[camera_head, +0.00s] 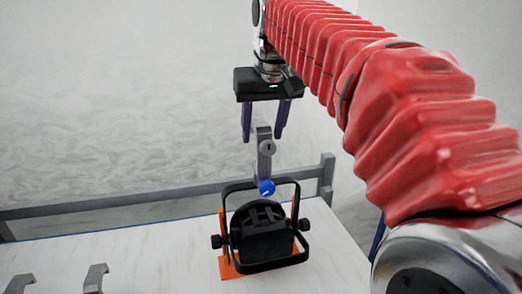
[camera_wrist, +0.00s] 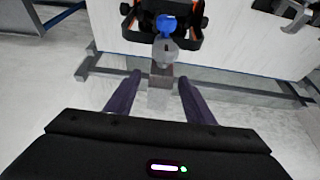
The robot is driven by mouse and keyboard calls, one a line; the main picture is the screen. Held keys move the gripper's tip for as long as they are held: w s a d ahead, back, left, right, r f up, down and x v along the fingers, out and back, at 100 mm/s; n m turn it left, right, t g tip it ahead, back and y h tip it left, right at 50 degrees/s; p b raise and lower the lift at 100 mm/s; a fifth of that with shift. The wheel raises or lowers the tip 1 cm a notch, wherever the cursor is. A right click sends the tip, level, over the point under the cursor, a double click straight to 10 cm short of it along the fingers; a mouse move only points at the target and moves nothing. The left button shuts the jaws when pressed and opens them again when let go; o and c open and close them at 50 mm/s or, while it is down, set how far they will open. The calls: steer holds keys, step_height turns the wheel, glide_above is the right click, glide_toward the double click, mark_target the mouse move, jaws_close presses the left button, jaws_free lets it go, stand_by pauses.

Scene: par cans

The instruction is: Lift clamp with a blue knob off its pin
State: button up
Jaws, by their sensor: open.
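The blue knob (camera_head: 266,188) is low on a grey upright piece (camera_head: 264,168), just above the black par can; in the wrist view the knob (camera_wrist: 166,24) is at top centre. The grey upright piece appears to be the clamp. Its join to a pin cannot be made out. My gripper (camera_head: 263,138) is open and empty, with its two purple fingers pointing down. In the head view they flank the top of the grey piece. In the wrist view my gripper (camera_wrist: 159,78) has a gap between the fingertips in line with the grey piece; no contact shows.
A black par can (camera_head: 262,235) with a yoke sits on an orange base (camera_head: 226,262) on the white table (camera_head: 150,250). Two grey hooks (camera_head: 95,278) lie at lower left. A grey rail (camera_head: 110,205) runs behind the table edge. The table between hooks and can is clear.

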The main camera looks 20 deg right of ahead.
steer(key=shift+w+f, duration=0.3)
steer(key=shift+f, duration=0.35)
steer(key=shift+c, duration=0.5)
jaws_close()
